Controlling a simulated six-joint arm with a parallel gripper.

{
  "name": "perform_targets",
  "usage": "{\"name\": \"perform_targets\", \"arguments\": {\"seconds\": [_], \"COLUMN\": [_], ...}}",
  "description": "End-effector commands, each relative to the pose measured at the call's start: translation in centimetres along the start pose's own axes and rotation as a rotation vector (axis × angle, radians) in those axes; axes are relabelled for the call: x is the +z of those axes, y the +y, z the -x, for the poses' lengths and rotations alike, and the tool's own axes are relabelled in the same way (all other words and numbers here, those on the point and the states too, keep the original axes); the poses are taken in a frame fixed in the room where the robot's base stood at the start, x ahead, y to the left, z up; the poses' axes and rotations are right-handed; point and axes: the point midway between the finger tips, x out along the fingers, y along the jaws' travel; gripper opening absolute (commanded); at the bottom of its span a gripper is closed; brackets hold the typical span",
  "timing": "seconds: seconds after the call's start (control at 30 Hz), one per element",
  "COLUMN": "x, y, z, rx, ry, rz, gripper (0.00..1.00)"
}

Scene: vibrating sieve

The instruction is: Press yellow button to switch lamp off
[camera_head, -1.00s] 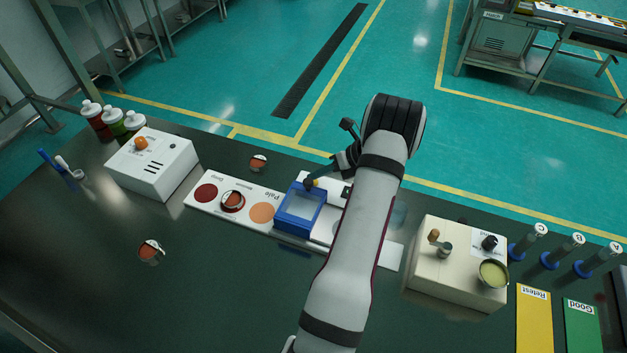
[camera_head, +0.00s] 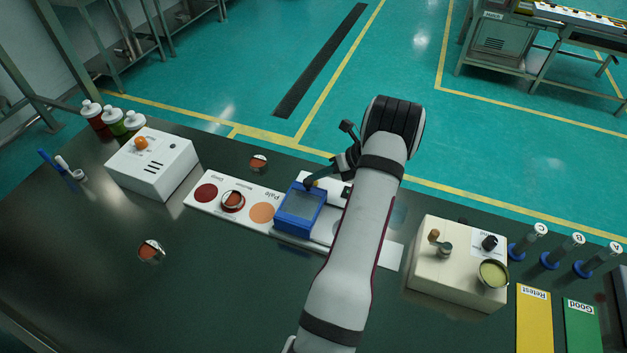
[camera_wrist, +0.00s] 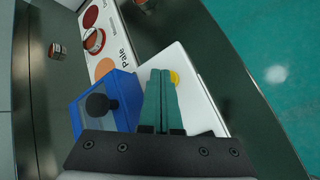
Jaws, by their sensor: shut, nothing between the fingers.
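A blue box (camera_head: 299,224) with a framed pane (camera_head: 301,206) on top stands on the white board; the pane looks dull grey. The yellow button (camera_wrist: 174,77) shows in the wrist view on a white surface beside the blue box, partly hidden behind my fingers. My gripper (camera_wrist: 161,72) is shut and empty, its teal fingers side by side with their tips at the button. I cannot tell for sure whether they touch it.
A white board (camera_head: 205,205) carries coloured circles and a small round dish. A white box with an orange knob (camera_head: 141,143) stands left. A cream box (camera_head: 440,280) stands right, near tubes in blue stands. A black round knob (camera_wrist: 97,105) shows over the blue box.

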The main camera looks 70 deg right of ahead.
Motion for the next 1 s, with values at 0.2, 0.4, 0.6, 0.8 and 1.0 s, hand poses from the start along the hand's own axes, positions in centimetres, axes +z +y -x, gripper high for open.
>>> {"name": "perform_targets", "arguments": {"seconds": [0.2,0.4,0.6,0.8,1.0], "x": [0.3,0.7,2.1,3.2,3.4], "y": [0.3,0.7,2.1,3.2,3.4], "z": [0.4,0.9,2.9,4.5,4.6], "rx": [0.001,0.000,-0.001,-0.001,0.000], "ry": [0.000,-0.001,-0.001,-0.001,0.000], "rz": [-0.001,0.000,0.001,0.000,-0.001], "gripper": [0.00,0.00,0.00,0.00,0.00]}}
